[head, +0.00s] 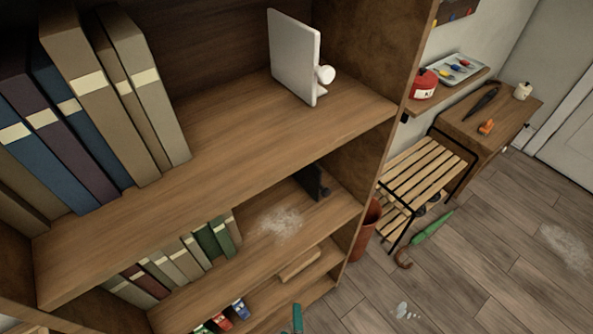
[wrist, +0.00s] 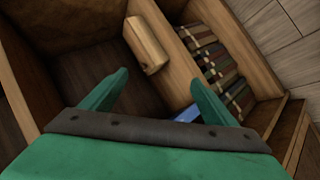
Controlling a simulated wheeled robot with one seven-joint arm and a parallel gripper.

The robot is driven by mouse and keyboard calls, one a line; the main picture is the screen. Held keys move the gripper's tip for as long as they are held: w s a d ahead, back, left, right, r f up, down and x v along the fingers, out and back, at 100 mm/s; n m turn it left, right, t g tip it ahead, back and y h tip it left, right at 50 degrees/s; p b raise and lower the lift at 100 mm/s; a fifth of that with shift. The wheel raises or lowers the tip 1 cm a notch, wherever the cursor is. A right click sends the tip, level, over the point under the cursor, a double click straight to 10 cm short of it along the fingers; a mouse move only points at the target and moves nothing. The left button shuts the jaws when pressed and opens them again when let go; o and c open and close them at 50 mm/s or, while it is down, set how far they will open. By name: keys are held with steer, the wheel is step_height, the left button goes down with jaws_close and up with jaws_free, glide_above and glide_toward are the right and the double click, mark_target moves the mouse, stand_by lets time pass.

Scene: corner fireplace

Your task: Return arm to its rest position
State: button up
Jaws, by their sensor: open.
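My gripper (wrist: 159,80) shows in the wrist view with its two green fingers spread apart and nothing between them. It faces into the wooden bookcase (head: 215,215). In the head view only a small teal piece of my gripper (head: 297,318) shows at the bottom edge, in front of the low shelves. The rest of my arm is hidden or out of the picture.
Beyond the fingers is a light wooden block (wrist: 147,45), on a low shelf in the head view (head: 300,264). Books (wrist: 215,60) stand nearby. A bin (head: 366,230), slatted rack (head: 425,165) and green umbrella (head: 430,228) are right of the bookcase. Floor (head: 480,280) is largely open.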

steer(key=s+r+m+t, duration=0.1)
steer(key=s+r+m, duration=0.2)
steer(key=r, duration=0.4)
steer(key=s+d+r+m+t, duration=0.1)
steer(key=s+r+m+t, duration=0.1)
steer(key=r+m, duration=0.4)
steer(key=s+r+m+t, duration=0.2)
steer(key=s+r+m, duration=0.3)
steer(key=r, duration=0.5)
steer(key=shift+d, duration=0.3)
steer(key=shift+s, duration=0.1)
